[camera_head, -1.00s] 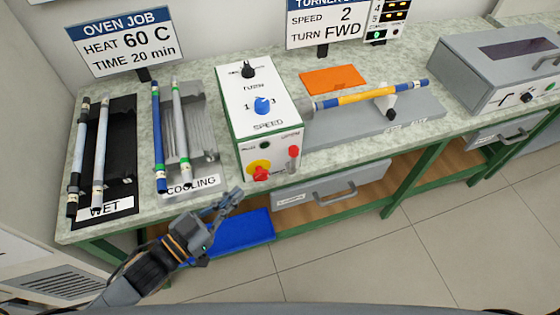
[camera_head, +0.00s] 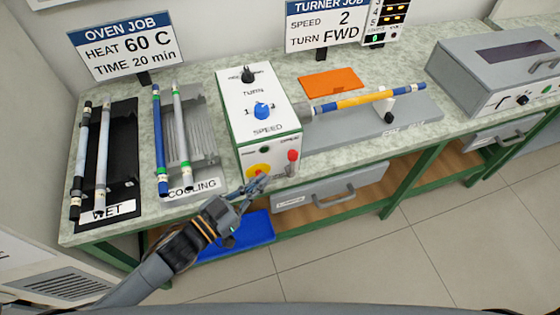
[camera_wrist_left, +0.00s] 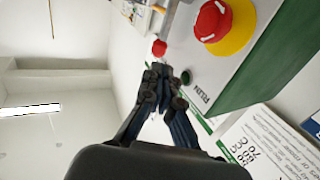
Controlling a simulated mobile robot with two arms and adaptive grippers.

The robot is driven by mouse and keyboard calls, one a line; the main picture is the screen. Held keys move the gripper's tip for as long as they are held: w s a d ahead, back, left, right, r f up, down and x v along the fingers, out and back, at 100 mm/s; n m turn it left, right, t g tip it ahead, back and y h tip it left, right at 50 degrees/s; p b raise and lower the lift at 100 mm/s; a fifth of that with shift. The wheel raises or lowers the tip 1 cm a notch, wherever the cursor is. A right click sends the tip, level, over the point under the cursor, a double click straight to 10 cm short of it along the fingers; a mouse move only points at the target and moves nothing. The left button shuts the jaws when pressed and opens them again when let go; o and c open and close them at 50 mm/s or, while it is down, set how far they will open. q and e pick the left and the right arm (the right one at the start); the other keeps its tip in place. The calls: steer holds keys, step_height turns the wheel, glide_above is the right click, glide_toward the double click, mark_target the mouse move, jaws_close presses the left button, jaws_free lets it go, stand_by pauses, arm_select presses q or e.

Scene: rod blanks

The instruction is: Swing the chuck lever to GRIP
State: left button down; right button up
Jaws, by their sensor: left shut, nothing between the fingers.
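The turner (camera_head: 262,110) is a white box with a green edge and a rod (camera_head: 350,100) with a yellow middle and blue end held out of its right side. The chuck lever's red knob (camera_head: 292,155) is on the right of its front face; in the left wrist view a small red knob (camera_wrist_left: 159,47) shows beyond the fingertips. The lever's labels are too small to read. My left gripper (camera_head: 260,182) is shut and empty, low in front of the box, left of and below the red knob. It partly covers the yellow-backed red stop button (camera_head: 257,170). My right gripper is out of view.
In the left wrist view the stop button (camera_wrist_left: 213,20) and a green button (camera_wrist_left: 186,77) lie close to the fingers. Wet and cooling trays (camera_head: 207,150) with rods stand left.

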mark_target(289, 159)
arm_select(q)
steer(key=p+x, duration=0.1)
steer(key=x, duration=0.5)
steer(key=shift+r, duration=0.1)
steer(key=shift+w+d, duration=0.3)
steer(key=shift+d, duration=0.1)
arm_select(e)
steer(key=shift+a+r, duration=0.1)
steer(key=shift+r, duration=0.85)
